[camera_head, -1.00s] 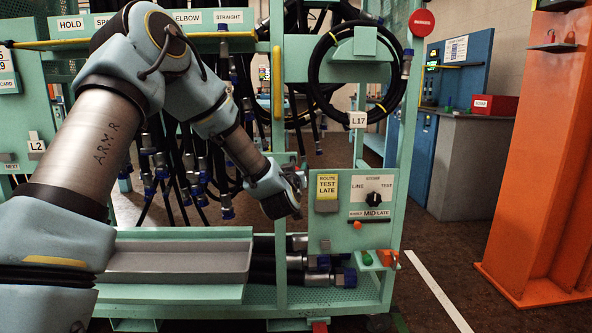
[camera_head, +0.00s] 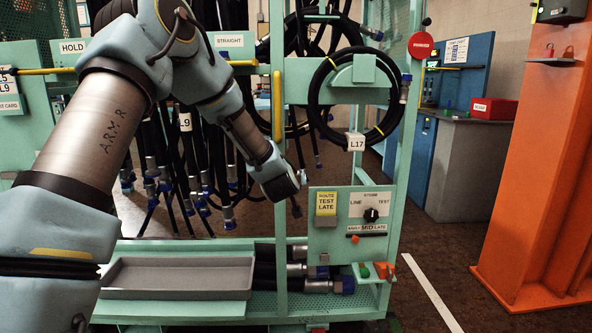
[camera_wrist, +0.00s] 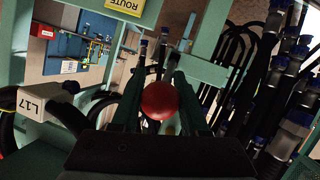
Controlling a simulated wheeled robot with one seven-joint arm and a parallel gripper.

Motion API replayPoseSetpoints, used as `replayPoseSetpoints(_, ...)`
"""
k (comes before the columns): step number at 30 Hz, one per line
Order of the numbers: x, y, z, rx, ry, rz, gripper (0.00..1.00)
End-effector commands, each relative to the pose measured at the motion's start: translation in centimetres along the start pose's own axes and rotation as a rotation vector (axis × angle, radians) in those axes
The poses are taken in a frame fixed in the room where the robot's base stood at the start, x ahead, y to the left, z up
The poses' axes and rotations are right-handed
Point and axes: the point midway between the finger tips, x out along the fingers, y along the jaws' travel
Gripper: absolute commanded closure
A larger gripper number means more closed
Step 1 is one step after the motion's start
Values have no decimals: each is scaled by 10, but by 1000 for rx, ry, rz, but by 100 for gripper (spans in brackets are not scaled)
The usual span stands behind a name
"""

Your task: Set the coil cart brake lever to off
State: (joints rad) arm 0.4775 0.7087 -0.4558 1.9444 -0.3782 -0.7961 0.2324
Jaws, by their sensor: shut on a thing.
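A red ball knob (camera_wrist: 160,101) sits between my two fingers in the wrist view. My gripper (camera_wrist: 158,84) is shut on the knob. In the head view my gripper (camera_head: 298,196) is in front of the coil cart's post, just left of the green control panel (camera_head: 322,238). The knob is not clear there, and I cannot tell the lever's setting.
The panel carries a ROUTE tag (camera_head: 326,203) and a dark selector knob (camera_head: 371,214). Below are a green button and an orange piece (camera_head: 384,270). A black hose coil (camera_head: 318,100) tagged L17 hangs above. A grey tray (camera_head: 180,277) is at lower left.

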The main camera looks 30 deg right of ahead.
Motion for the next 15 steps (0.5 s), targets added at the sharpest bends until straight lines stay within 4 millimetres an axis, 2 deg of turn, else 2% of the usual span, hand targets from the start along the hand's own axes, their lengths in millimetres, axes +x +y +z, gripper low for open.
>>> replayPoseSetpoints(1,-4,5,-15,-5,-29,-5,100)
replayPoseSetpoints(15,-3,12,-45,-67,-337,-64,100)
